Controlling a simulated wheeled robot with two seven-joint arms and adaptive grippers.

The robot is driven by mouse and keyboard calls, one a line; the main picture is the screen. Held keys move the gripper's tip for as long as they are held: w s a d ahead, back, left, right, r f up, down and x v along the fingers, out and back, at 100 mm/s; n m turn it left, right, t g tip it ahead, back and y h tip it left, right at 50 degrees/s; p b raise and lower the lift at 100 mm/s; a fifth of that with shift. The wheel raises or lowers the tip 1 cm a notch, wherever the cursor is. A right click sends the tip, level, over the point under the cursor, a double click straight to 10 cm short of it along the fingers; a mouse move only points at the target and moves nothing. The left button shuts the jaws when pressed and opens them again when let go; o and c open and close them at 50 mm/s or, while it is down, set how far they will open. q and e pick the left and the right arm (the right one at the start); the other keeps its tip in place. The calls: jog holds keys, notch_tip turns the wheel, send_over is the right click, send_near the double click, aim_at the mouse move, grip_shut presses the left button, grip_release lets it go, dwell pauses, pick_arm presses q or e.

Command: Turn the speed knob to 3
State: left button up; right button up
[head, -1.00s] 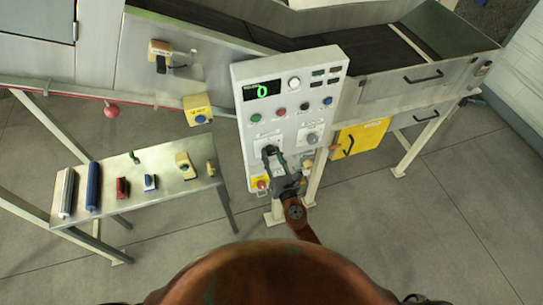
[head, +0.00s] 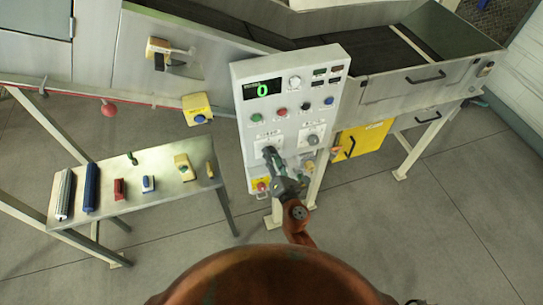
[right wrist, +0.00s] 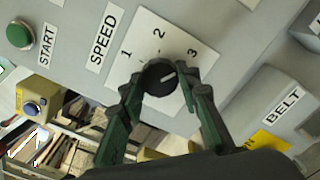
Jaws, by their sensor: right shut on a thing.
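The speed knob (right wrist: 160,77) is a round black dial on a white plate (right wrist: 151,24) marked 1, 2 and 3, on the grey control panel (head: 275,130). In the right wrist view, its white pointer line points to the right and slightly up, toward the 3 side. My right gripper (head: 269,152) is at the panel's lower left dial plate, and it hides the knob in the head view. In the right wrist view my right gripper (right wrist: 165,88) has its green-black fingers on either side of the knob, shut on it. The display (head: 262,89) reads 0. My left gripper is not in view.
Several coloured buttons sit above the knob, with a grey dial (head: 313,140) to its right. A side table (head: 140,180) with small parts stands left. A conveyor (head: 400,75) lies behind right.

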dwell(0.3)
jog(key=o, duration=1.2)
jog(key=shift+c, duration=0.2)
jog(key=v, duration=1.2)
